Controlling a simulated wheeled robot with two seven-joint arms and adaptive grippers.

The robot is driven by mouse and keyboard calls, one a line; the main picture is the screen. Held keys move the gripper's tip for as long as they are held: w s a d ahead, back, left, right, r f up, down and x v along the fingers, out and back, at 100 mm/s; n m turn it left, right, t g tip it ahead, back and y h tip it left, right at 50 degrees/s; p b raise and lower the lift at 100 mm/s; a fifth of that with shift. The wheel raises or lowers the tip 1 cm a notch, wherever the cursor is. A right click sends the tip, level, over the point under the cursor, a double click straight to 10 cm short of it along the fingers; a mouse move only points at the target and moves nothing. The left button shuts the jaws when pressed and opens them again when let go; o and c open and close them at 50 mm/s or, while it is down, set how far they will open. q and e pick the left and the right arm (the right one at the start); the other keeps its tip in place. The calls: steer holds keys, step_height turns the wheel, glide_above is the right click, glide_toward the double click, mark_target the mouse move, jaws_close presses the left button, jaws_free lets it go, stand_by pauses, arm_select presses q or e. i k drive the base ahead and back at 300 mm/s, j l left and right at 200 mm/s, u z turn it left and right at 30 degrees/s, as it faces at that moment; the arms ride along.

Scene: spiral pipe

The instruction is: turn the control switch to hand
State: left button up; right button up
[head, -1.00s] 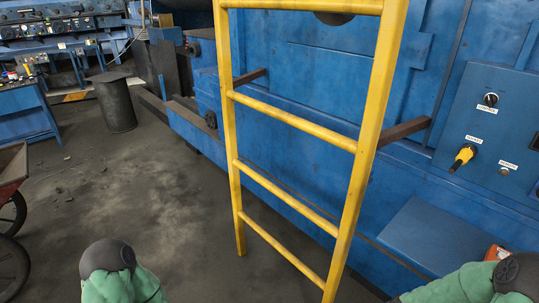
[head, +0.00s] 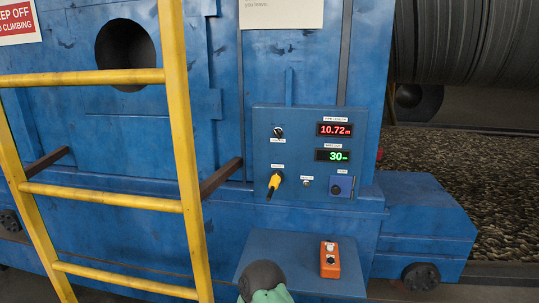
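The blue control panel (head: 300,190) is on the front of the blue machine, right of the ladder in the head view. At its upper left is a small dark knob (head: 279,132) with a light mark and a white label beneath; the lettering is too small to read, so I cannot tell its setting or confirm it is the control switch. Below it is a yellow-and-black lever handle (head: 274,182), tilted down to the left. Neither gripper shows; only a green and dark part of my arm is at the bottom edge.
A yellow ladder (head: 179,130) stands left of the panel. Displays read 10.72 (head: 334,130) and 30 (head: 332,155). An orange button box (head: 330,262) sits on the blue ledge (head: 290,248) below. A dark round button (head: 336,189) is at the panel's lower right. Gravel lies at right.

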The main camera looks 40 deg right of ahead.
mark_target(277, 133)
steer(key=z, duration=1.6)
